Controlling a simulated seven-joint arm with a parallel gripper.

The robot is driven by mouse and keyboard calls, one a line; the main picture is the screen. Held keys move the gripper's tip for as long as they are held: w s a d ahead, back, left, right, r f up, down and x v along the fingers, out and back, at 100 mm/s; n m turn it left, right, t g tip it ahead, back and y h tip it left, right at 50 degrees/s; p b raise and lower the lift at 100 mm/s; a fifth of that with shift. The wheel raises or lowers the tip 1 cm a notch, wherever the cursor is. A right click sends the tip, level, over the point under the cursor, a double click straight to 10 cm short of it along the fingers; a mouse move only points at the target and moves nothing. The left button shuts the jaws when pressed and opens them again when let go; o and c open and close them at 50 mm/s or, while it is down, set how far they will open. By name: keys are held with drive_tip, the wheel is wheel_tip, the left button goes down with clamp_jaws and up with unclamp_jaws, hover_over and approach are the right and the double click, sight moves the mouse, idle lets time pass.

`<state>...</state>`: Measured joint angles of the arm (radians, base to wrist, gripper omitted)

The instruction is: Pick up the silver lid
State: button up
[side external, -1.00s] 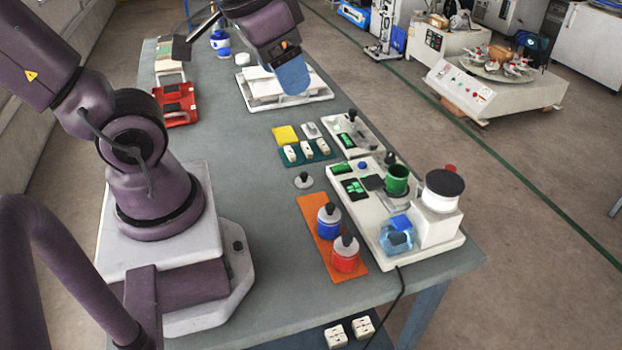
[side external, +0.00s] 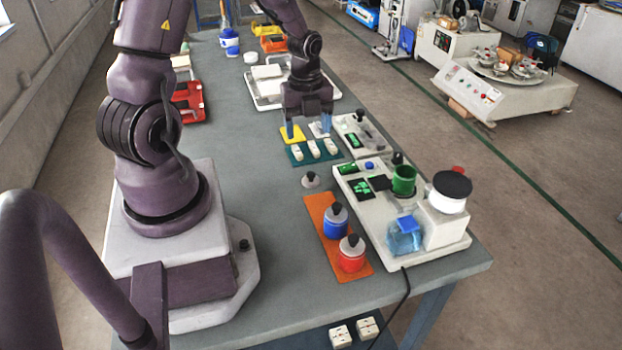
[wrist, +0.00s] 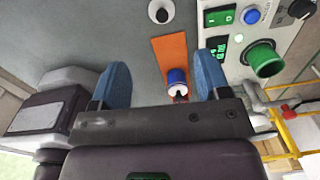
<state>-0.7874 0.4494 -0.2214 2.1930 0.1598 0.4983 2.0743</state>
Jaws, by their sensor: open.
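The silver lid (side external: 311,181) is a small pale disc with a black knob. It lies flat on the grey table, left of the white machine and behind the orange mat. In the wrist view the lid (wrist: 161,12) is at the top edge, beyond my fingertips. My gripper (side external: 308,128) points down with blue fingers apart, above the yellow pad and the row of white pieces, farther back than the lid. In the wrist view my gripper (wrist: 160,75) is open with nothing between its fingers.
A blue jar (side external: 335,222) and a red jar (side external: 350,254), both black-knobbed, stand on the orange mat (side external: 318,212). A white machine (side external: 372,215) with a green cup (side external: 403,180) is right of them. White pieces sit on a teal mat (side external: 327,157). Table left of the lid is clear.

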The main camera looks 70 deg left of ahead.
sight(309, 173)
drive_tip(key=shift+m, duration=0.6)
wheel_tip(309, 173, down, 13)
drive_tip(key=shift+w+d+r, duration=0.1)
drive_tip(key=c, duration=0.9)
